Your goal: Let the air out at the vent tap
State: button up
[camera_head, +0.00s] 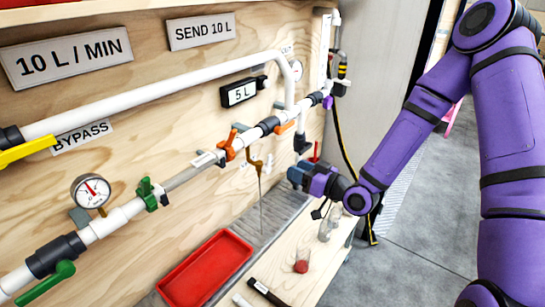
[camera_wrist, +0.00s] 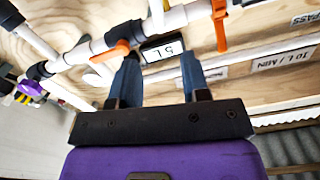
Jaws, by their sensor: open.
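No label in view clearly names the vent tap. A small brown tap (camera_head: 255,163) with a thin line hanging below it sits under the pipe in the head view; whether the line is a tube or a stream I cannot tell. My gripper (camera_head: 297,175) is to the right of this tap, in front of the board, apart from the pipes. In the wrist view my gripper's two blue fingers (camera_wrist: 159,65) are spread with nothing between them. Beyond them are the pipe, an orange lever (camera_wrist: 110,52) and the 5 L display (camera_wrist: 163,49).
An orange clamp-like handle (camera_head: 228,146), a green valve (camera_head: 147,194), a green lever (camera_head: 58,283) and a yellow lever (camera_head: 27,150) are on the pipes. A gauge (camera_head: 92,191) stands left. A red tray (camera_head: 207,270) and a red object (camera_head: 301,266) lie below. Floor at right is open.

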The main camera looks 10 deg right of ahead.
aim_at(271, 157)
jog(key=x, duration=1)
jog(key=shift+w+a, duration=0.2)
jog(key=shift+w, duration=0.05)
jog(key=shift+c, duration=0.2)
grip_shut()
